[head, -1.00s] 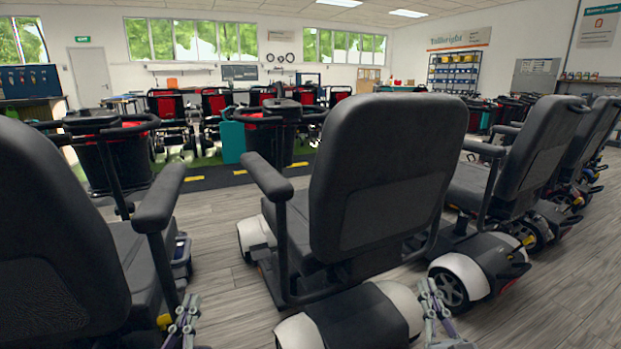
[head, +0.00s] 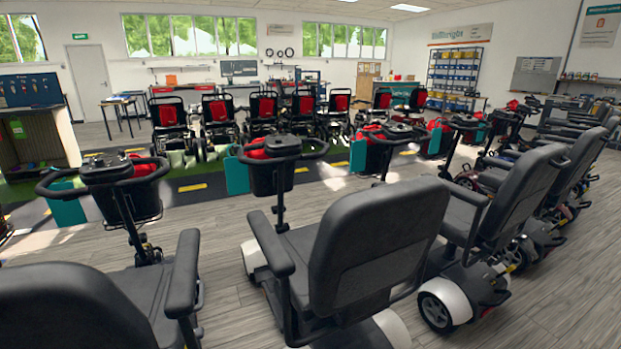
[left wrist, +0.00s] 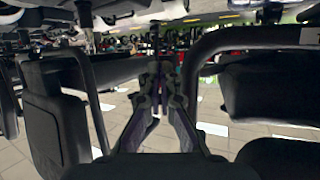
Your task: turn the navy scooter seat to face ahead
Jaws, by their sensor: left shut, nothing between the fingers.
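Several scooters with dark seats stand in a row in the head view. The middle seat (head: 375,250) shows its back to me, with an armrest on its left and its basket and handlebar (head: 280,150) beyond. Another seat (head: 70,310) is close at the lower left, its handlebar (head: 105,175) ahead of it. I see no clear navy on either, so I cannot tell which scooter is navy. In the left wrist view my left gripper (left wrist: 160,75) is shut and empty, between dark seat parts, apparently touching none. My right gripper is not in view.
More scooter seats (head: 515,195) stand to the right. Across a dark floor strip with yellow marks are several chairs with red parts (head: 220,110). Grey plank floor (head: 225,235) is free between the left and middle scooters.

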